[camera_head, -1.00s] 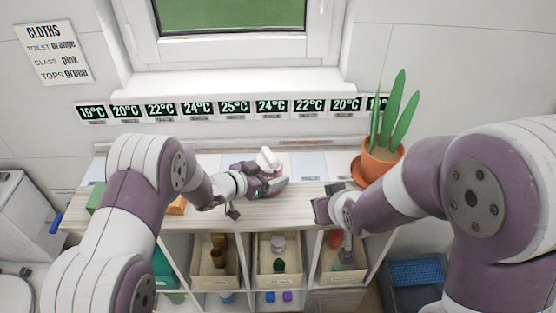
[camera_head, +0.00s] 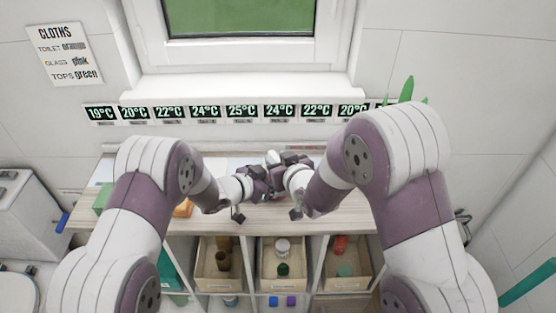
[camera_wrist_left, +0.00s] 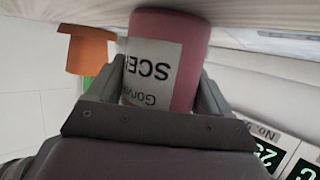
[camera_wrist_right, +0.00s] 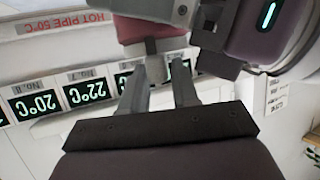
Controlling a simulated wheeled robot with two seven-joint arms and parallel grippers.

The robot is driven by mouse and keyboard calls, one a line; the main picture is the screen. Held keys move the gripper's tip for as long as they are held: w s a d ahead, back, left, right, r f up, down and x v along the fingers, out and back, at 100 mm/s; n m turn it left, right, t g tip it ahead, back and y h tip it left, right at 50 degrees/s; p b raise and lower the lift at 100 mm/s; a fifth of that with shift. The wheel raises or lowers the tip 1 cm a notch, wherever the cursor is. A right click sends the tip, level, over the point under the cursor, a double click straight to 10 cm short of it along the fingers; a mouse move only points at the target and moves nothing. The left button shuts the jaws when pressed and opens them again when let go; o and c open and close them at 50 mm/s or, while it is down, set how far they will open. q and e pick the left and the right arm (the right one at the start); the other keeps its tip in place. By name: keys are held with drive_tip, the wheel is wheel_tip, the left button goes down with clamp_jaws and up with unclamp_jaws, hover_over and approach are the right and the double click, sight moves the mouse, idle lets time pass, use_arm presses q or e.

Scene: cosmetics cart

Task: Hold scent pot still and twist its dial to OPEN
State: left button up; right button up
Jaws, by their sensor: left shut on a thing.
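The scent pot is a pink cylinder with a white label; in the left wrist view the pot (camera_wrist_left: 190,62) shows upside down between my left fingers. My left gripper (camera_wrist_left: 160,90) is shut on its body. In the head view only the pot's pale top (camera_head: 272,158) peeks out between my grippers. My right gripper (camera_head: 287,160) is close beside it. In the right wrist view the fingers of my right gripper (camera_wrist_right: 160,72) stand apart, just short of the pot's pale dial part (camera_wrist_right: 152,48). The dial's marking cannot be read.
The pot is over the wooden cart top (camera_head: 340,215). An orange item (camera_head: 183,208) and a green item (camera_head: 103,198) stand to the left. Bins (camera_head: 262,262) with bottles sit below. A row of temperature displays (camera_head: 205,112) runs along the wall behind. A plant (camera_head: 407,90) is mostly hidden by my right arm.

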clamp_jaws()
drive_tip(key=n+g+y, duration=0.1)
drive_tip(key=n+y, duration=0.1)
drive_tip(key=n+g+y, duration=0.3)
drive_tip(key=n, duration=0.1)
drive_tip(key=shift+w+d+r+g+y, duration=0.1)
drive_tip(key=shift+w+d+g+y, duration=0.25)
drive_tip(key=shift+w+g+y, duration=0.05)
use_arm(q)
drive_tip(key=shift+s+f, duration=0.1)
use_arm(e)
drive_tip(key=n+g, duration=0.2)
drive_tip(key=n+g+y, duration=0.1)
drive_tip(key=n+g, duration=0.1)
drive_tip(key=n+g+y, duration=0.1)
drive_tip(key=n+g, duration=0.1)
drive_tip(key=shift+w, duration=0.25)
drive_tip(key=shift+g, duration=0.3)
unclamp_jaws()
drive_tip(key=shift+d, duration=0.15)
